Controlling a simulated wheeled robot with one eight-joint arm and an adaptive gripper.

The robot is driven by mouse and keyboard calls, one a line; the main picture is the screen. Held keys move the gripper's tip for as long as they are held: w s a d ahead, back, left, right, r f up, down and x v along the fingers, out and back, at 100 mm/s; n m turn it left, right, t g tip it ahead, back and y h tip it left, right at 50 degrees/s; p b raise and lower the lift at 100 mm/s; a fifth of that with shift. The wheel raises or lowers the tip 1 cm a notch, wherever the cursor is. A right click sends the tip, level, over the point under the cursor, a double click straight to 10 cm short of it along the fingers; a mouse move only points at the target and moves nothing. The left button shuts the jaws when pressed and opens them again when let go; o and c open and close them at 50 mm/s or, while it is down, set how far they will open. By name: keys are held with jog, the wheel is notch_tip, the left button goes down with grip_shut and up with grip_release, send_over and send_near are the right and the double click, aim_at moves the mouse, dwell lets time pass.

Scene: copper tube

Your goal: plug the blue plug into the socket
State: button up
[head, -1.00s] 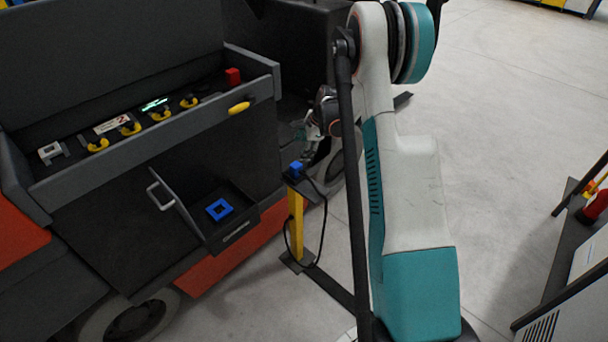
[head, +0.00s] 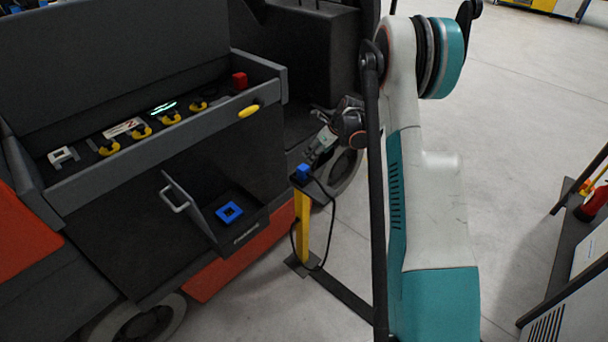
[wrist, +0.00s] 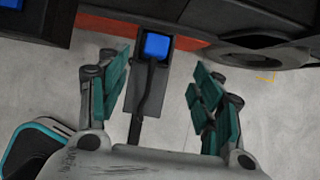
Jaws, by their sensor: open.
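The blue plug (head: 301,173) sits on top of the yellow post (head: 302,222), with a black cable hanging from it. In the wrist view the plug (wrist: 157,46) lies ahead of my gripper (wrist: 160,82), midway between the lines of its two teal fingers. The fingers are spread wide with nothing between them. In the head view my gripper (head: 318,148) is just behind and to the right of the plug, partly hidden. The blue square-framed socket (head: 229,212) is inside the open compartment of the dark machine; part of a blue thing also shows at the wrist view's top left corner.
The compartment's open door with a grey handle (head: 174,198) stands to the left of the socket. A panel with yellow knobs (head: 140,131) and a red block (head: 240,81) is above. A wheel (head: 340,172) is behind the post.

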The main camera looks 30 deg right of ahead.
jog(key=b, duration=0.3)
send_near(303, 167)
jog(key=x, duration=0.5)
jog(key=shift+w+d, duration=0.25)
jog(key=shift+d, duration=0.1)
jog(key=b+x, duration=0.1)
jog(key=x, duration=0.1)
jog(key=b+x, duration=0.1)
jog(key=x, duration=0.2)
jog(key=shift+s+a+f, duration=0.15)
jog(key=shift+a+f, duration=0.1)
jog(key=shift+r, duration=0.1)
jog(key=shift+c, duration=0.2)
jog(key=c, duration=1)
